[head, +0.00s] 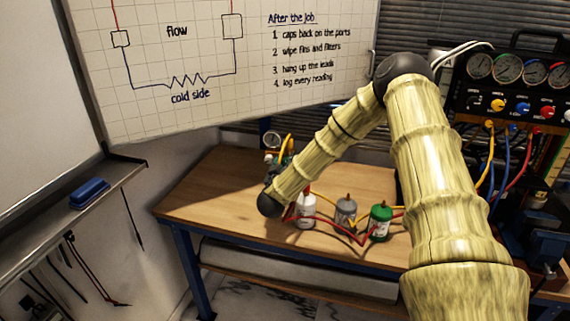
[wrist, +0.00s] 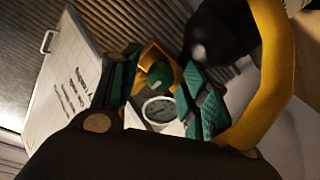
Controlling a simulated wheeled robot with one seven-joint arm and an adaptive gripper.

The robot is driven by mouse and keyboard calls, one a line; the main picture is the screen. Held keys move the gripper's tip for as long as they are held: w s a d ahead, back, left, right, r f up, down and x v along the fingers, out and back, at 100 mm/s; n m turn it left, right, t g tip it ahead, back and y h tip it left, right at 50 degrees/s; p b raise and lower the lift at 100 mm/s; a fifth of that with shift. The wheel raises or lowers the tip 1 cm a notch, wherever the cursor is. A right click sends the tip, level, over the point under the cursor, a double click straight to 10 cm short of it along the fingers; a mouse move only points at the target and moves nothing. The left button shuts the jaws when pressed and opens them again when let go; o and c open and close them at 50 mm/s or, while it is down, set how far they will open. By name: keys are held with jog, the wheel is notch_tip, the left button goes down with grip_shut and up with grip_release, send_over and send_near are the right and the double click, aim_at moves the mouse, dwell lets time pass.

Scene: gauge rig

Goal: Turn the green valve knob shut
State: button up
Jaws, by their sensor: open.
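The green valve knob (wrist: 158,76) shows in the wrist view, between the two teal finger pads of my gripper (wrist: 161,88). My gripper is open, with one pad to the left of the knob and one to the right. A gap seems to show on both sides; I cannot tell how deep the knob sits between the pads. In the head view a gauge (head: 270,138) stands at the bench's back left; my arm largely hides the gripper and knob there.
A thick yellow hose (wrist: 275,85) curves close beside the right finger, with a dark rounded part (wrist: 222,35) next to it. On the wooden bench (head: 200,195) stand white (head: 306,211), grey (head: 345,212) and green (head: 380,222) canisters with red hoses. A gauge panel (head: 510,90) is at right.

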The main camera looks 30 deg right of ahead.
grip_shut()
jog(key=shift+f+m, duration=0.1)
jog(key=shift+m, duration=0.2)
jog(key=shift+s+d+f+m+b, duration=0.1)
jog(key=shift+m+b, duration=3.7)
jog(key=shift+m, duration=0.45)
jog(key=shift+s+f+m+b, duration=0.1)
jog(key=shift+m+b, duration=3.65)
jog(key=shift+m, duration=0.5)
jog(key=shift+r, duration=0.1)
jog(key=shift+w, duration=0.1)
